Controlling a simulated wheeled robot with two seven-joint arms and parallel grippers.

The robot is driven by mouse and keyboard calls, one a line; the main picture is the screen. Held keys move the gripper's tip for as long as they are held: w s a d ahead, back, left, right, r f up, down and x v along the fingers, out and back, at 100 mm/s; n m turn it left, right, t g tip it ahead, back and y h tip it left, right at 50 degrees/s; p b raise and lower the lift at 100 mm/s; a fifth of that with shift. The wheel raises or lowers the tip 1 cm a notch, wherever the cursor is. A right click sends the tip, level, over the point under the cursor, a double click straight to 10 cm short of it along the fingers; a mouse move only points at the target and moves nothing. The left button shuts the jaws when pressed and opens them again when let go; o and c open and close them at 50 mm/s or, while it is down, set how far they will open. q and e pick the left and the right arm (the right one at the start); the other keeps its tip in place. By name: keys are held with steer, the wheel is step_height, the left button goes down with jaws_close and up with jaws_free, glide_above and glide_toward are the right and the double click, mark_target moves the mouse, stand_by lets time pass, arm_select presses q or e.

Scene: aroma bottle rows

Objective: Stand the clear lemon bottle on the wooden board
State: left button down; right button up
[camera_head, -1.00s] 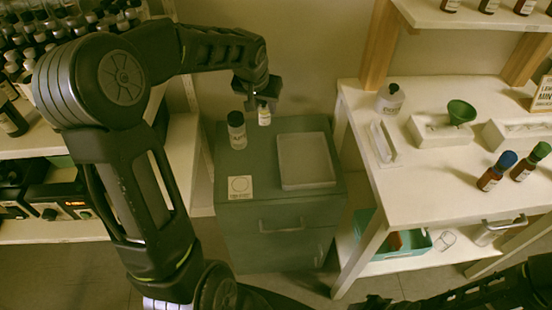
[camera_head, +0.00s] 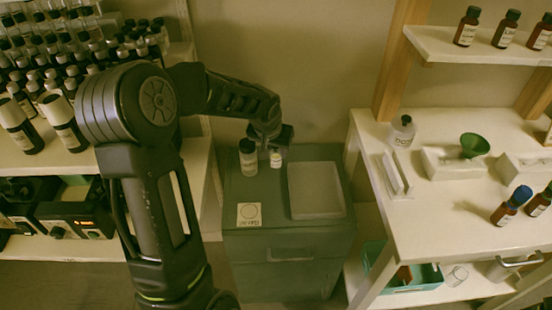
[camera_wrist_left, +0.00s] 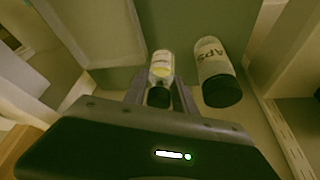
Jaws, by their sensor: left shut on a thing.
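The small clear bottle with a yellow label (camera_head: 276,158) is upright over the back of the grey-green cabinet top (camera_head: 270,200). My left gripper (camera_head: 274,146) is shut on it from behind. The wrist view shows this clear bottle (camera_wrist_left: 161,66), black cap toward the camera, between the two fingers (camera_wrist_left: 160,84). I cannot tell whether its base touches the cabinet. No wooden board can be made out for certain. My right gripper is not in view.
A larger black-capped bottle (camera_head: 248,158) stands close left of the held one; it also shows in the wrist view (camera_wrist_left: 215,70). A shallow grey tray (camera_head: 316,212) and a card with a circle (camera_head: 249,215) lie on the cabinet. A white bench (camera_head: 440,205) stands right.

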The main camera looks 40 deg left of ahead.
mark_target(275, 154)
arm_select(q)
steer(key=shift+f, duration=1.85)
steer(key=shift+f+b, duration=0.15)
steer(key=shift+b, duration=0.2)
steer(key=c, duration=1)
jaws_free()
steer(key=shift+r, duration=0.45)
steer(key=p+v, duration=0.1)
steer(key=v, duration=1)
steer(key=shift+s+d+r, duration=0.1)
steer(key=shift+s+r, duration=0.05)
steer(key=shift+s, duration=0.1)
